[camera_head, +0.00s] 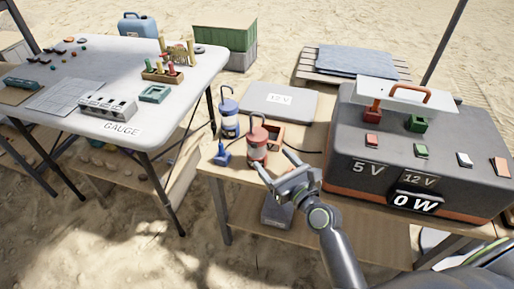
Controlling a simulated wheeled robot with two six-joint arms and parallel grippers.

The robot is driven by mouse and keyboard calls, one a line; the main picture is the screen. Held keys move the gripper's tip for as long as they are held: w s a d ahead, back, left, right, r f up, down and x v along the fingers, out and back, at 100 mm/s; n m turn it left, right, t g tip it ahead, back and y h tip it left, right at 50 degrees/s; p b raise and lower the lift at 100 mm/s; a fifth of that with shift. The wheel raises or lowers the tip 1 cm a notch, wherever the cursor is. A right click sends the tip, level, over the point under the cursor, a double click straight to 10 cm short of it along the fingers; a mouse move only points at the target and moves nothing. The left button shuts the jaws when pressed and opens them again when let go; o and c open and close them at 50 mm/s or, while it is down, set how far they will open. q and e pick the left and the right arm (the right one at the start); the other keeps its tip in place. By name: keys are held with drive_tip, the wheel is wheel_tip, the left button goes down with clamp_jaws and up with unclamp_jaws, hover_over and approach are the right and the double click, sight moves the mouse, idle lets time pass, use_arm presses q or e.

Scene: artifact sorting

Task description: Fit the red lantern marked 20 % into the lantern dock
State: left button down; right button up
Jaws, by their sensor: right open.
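A red lantern (257,149) with a dark hooked handle stands upright on the small wooden table, near its front edge. A blue lantern (229,122) stands behind it and to its left. Any 20 % mark is too small to read. My right gripper (275,166) is open, just in front of and to the right of the red lantern, its fingers pointing toward the lantern's lower part. I cannot tell whether they touch. I cannot tell which thing is the lantern dock. My left gripper is not in view.
A big dark power box (345,150) reading 5 V, 12 V and 0 W fills the right side. A flat grey 12 V case (285,102) lies behind the lanterns. A small blue piece (223,156) sits left of the red lantern. A white GAUGE table (190,75) stands left.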

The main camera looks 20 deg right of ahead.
sight(263, 149)
drive_tip(key=x, duration=0.4)
drive_tip(key=shift+w, duration=0.2)
drive_tip(key=shift+w+a, duration=0.15)
drive_tip(key=shift+w, duration=0.3)
drive_tip(key=shift+w+a, duration=0.1)
drive_tip(key=shift+w, duration=0.15)
drive_tip(key=shift+b+x, duration=0.6)
drive_tip(key=shift+x, duration=1.7)
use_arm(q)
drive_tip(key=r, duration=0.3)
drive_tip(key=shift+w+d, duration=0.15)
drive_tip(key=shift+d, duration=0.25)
use_arm(e)
drive_tip(key=shift+c, duration=0.4)
drive_tip(key=shift+r, duration=0.1)
drive_tip(key=c, duration=1.1)
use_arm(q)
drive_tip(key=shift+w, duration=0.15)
use_arm(e)
drive_tip(key=shift+r, duration=0.2)
